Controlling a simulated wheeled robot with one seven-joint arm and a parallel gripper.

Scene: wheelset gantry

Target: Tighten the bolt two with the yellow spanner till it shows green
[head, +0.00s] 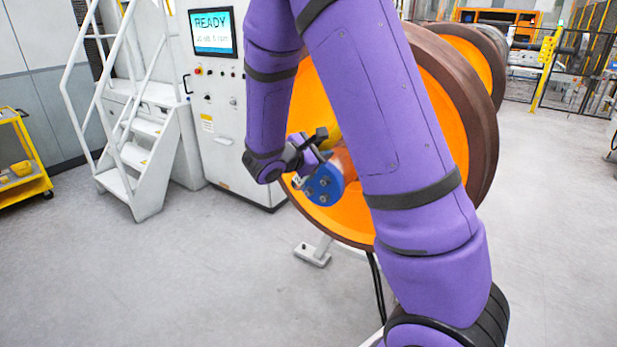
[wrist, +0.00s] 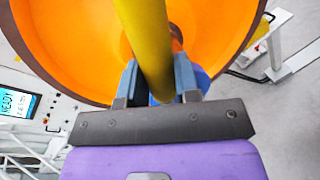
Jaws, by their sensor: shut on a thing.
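My gripper (head: 318,150) is shut on the yellow spanner (wrist: 150,40) and is beside the blue axle end cap (head: 325,188). In the wrist view the spanner's thick yellow shaft runs up from between the two fingers (wrist: 156,80). In the head view only a little yellow shows behind the gripper. The blue cap carries several dark bolt heads (head: 323,183); I cannot tell which is bolt two, and no green shows on them. The spanner's working end is hidden, so I cannot tell whether it touches a bolt. The cap is mostly hidden in the wrist view.
The big orange wheel (head: 345,222) with its brown rim stands behind the cap. A white cabinet with a screen reading READY (head: 212,32) stands at the back. White steps (head: 145,160) and a yellow cart (head: 22,165) are at left. Front-left floor is clear.

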